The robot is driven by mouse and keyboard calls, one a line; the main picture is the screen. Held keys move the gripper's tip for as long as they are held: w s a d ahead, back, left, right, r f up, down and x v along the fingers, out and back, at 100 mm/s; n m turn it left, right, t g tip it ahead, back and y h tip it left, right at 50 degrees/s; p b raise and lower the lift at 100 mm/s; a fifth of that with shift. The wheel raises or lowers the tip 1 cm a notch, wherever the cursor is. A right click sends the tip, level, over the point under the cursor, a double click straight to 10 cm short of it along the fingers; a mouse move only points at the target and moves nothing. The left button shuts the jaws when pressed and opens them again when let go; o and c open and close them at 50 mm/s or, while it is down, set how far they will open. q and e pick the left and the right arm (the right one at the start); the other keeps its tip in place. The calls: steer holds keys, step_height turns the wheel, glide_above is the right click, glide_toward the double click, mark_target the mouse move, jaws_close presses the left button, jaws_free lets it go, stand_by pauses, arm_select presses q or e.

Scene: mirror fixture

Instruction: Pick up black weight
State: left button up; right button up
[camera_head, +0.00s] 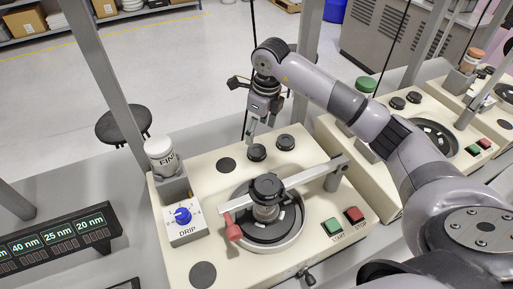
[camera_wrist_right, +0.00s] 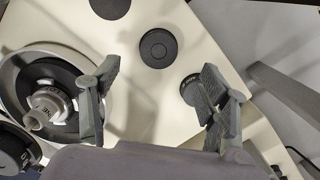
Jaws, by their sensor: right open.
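Two black weights, a middle one (camera_head: 257,152) and a right one (camera_head: 286,142), sit on the back part of the cream machine top (camera_head: 215,190). My right gripper (camera_head: 260,128) points down above them, open and empty. In the right wrist view the right gripper's fingers (camera_wrist_right: 160,72) are spread. The middle weight (camera_wrist_right: 158,48) shows in the gap beyond the fingertips, and the right weight (camera_wrist_right: 190,88) is partly hidden by one finger. Another black weight (camera_head: 267,186) is stacked on the central spindle. My left gripper is not in view.
A white container (camera_head: 161,156) stands above the blue drip knob (camera_head: 183,215). Flat dark discs (camera_head: 226,165) lie on the top. Grey posts frame the machine; a similar machine stands at right.

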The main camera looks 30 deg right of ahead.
mark_target(257, 149)
step_height(257, 149, down, 3)
steer(key=shift+w+a+r, duration=0.1)
steer(key=shift+r, duration=0.05)
steer(key=shift+f+p, duration=0.2)
steer(key=shift+p, duration=0.25)
step_height(257, 149, down, 4)
steer(key=shift+r+p, duration=0.15)
steer(key=shift+p, duration=0.85)
steer(key=shift+w+a+f, duration=0.1)
steer(key=shift+f, duration=0.5)
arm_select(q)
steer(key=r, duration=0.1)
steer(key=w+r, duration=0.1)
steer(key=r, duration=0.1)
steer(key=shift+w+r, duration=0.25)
arm_select(e)
steer(key=shift+c, duration=0.5)
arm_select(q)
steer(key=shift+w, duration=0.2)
arm_select(e)
steer(key=c, duration=1.2)
steer(key=shift+o, duration=0.2)
steer(key=shift+w+r, duration=0.1)
steer(key=shift+r, duration=0.05)
